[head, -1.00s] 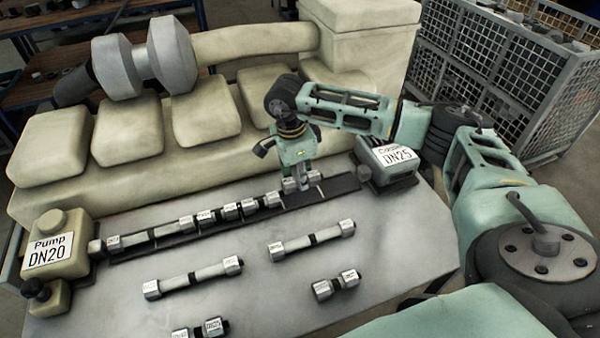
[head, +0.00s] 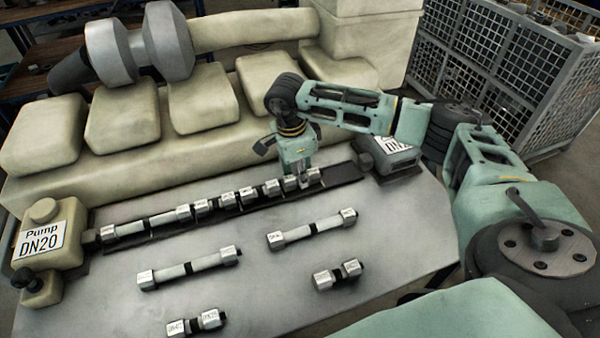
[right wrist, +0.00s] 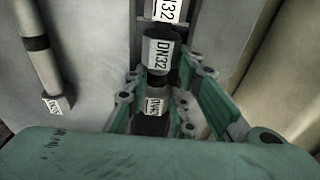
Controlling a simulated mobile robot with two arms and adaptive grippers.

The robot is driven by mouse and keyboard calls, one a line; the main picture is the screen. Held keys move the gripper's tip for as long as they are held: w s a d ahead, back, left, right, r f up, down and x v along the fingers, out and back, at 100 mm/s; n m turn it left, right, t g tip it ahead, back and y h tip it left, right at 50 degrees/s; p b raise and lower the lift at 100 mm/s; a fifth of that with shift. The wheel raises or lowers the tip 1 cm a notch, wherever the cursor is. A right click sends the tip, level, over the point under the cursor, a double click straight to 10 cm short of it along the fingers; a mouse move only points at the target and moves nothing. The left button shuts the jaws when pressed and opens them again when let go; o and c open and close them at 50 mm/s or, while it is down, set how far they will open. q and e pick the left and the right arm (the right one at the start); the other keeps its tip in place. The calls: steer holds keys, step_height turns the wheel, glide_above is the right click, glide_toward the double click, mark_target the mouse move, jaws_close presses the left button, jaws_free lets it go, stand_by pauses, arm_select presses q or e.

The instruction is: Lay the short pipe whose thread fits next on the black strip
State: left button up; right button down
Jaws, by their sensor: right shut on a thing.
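My right gripper (head: 301,180) is shut on a short pipe (head: 312,176), steel-ended with a dark middle. It holds the pipe in line with the row, on or just above the black strip (head: 343,174); exact contact is hard to tell. In the right wrist view the held pipe (right wrist: 154,106) has a partly hidden label, its end close to a DN32 end (right wrist: 158,50). A row of pipes (head: 158,222) lies on the strip from the pump (head: 62,238), labelled DN20. The strip is bare right of the gripper, up to the DN25 block (head: 397,160). My left gripper is out of view.
Two short pipes (head: 337,275) (head: 196,323) and two longer pipes (head: 188,268) (head: 312,229) lie loose on the grey table (head: 250,295). The cream engine body (head: 210,145) stands behind the strip. A wire mesh cage (head: 510,80) is at the back right.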

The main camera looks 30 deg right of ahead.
steer(key=shift+f, duration=0.15)
stand_by(0.4)
steer(key=c, duration=1.4)
jaws_free()
step_height(320, 180, up, 12)
steer(key=a, duration=0.1)
steer(key=shift+w+a, duration=0.15)
steer(key=shift+a, duration=0.05)
